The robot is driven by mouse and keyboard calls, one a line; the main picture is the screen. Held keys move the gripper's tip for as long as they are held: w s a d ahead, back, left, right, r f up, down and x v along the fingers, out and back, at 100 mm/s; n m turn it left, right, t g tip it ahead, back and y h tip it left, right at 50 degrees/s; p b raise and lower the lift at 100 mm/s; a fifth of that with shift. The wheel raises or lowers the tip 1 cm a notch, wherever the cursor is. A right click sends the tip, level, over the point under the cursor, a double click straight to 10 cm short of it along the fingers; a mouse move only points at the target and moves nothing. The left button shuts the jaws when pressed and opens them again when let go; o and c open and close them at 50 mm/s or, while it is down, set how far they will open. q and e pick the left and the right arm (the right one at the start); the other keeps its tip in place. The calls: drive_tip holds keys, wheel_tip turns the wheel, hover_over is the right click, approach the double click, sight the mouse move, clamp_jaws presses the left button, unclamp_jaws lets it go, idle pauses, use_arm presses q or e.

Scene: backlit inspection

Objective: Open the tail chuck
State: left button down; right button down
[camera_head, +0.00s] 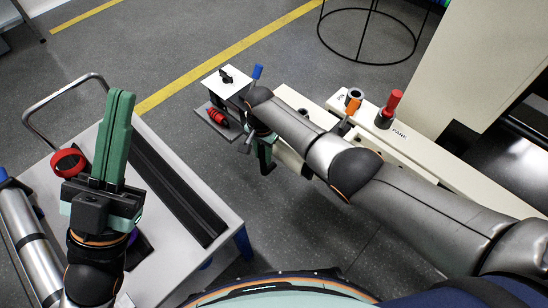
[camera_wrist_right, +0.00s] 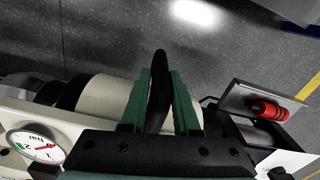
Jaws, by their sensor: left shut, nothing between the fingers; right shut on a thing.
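My right gripper (camera_wrist_right: 158,100) is shut on a black lever (camera_wrist_right: 158,75). The lever stands between the two green fingers, its rounded tip past them. A cream cylinder (camera_wrist_right: 100,98) with a dark ring lies directly behind the gripper on the bench unit. Which part is the tail chuck is not clearly marked. In the head view my right arm hides most of this spot, and only the green fingers (camera_head: 265,155) show below the wrist. My left gripper (camera_head: 122,100) is shut and empty, pointing up over the white cart.
A pressure gauge (camera_wrist_right: 33,148) sits beside the cylinder. The cart (camera_head: 185,255) is at left.

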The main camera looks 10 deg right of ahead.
use_arm(q)
drive_tip(key=shift+w+d+f, duration=0.2)
drive_tip(key=shift+d, duration=0.05)
use_arm(e)
drive_tip(key=shift+w+a, duration=0.25)
drive_tip(key=c, duration=0.7)
unclamp_jaws()
wheel_tip(320, 180, up, 11)
drive_tip(key=p, duration=0.7)
drive_tip(key=shift+f, duration=0.2)
drive_tip(key=shift+r+p, duration=0.45)
drive_tip(key=shift+r, duration=0.35)
use_arm(q)
drive_tip(key=shift+w+a+r+n+y, duration=0.25)
drive_tip(key=shift+r+y, duration=0.2)
drive_tip(key=shift+r, duration=0.45)
drive_tip(key=shift+w+a+r+y, duration=0.1)
drive_tip(key=shift+w+r+y, duration=0.3)
drive_tip(key=shift+r, duration=0.5)
drive_tip(key=shift+w+a+r+n+y, duration=0.25)
drive_tip(key=shift+r+y, duration=0.2)
drive_tip(key=shift+r, duration=0.45)
use_arm(e)
drive_tip(key=shift+r, duration=0.15)
